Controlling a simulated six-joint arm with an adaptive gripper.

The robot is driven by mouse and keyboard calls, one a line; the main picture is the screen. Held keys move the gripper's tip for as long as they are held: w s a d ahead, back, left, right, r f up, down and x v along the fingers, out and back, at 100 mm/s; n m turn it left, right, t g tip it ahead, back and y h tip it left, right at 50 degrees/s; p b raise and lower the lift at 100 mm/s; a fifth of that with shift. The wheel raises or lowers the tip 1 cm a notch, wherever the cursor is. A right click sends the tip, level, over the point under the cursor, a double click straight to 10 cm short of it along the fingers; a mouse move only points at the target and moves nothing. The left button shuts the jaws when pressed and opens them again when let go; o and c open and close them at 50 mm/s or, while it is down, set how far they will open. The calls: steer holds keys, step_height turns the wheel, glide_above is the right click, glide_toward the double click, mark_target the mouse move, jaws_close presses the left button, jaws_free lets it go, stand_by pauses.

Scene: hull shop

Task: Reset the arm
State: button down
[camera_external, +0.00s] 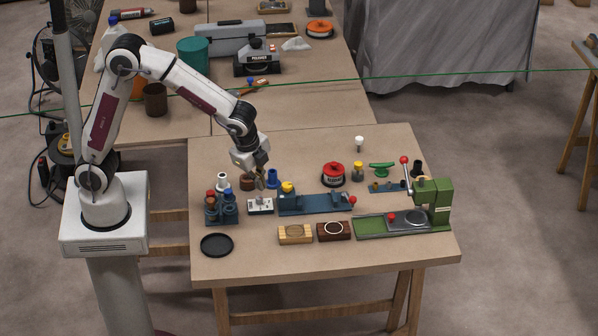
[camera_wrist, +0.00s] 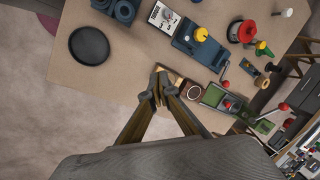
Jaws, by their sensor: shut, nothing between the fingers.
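My arm rises from a white pedestal at the left and bends over to the left part of the wooden table (camera_external: 290,262). My gripper (camera_external: 262,183) hangs above the table near the blue parts, pointing down. In the wrist view my gripper (camera_wrist: 158,88) has its fingertips together with nothing between them. I cannot tell its exact height above the table.
Below stand a rack of coloured pegs (camera_external: 221,208), a white switch block (camera_external: 260,206), a blue fixture (camera_external: 318,203) and a green press (camera_external: 432,203). A black round dish (camera_external: 216,245) lies front left. The table's front edge strip is clear.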

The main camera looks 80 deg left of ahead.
steer(key=s+a+r+n+t+h, duration=0.1)
steer(key=s+r+n, duration=0.3)
steer(key=s, duration=0.8)
steer(key=s+a+r+n+t+h, duration=0.1)
steer(key=s+a+r+n+t, duration=0.1)
steer(key=s+r+n, duration=0.3)
steer(key=s+r, duration=0.3)
steer(key=s, duration=0.4)
steer(key=shift+s+a+n+t, duration=0.3)
steer(key=shift+s+a, duration=0.05)
stand_by(1.7)
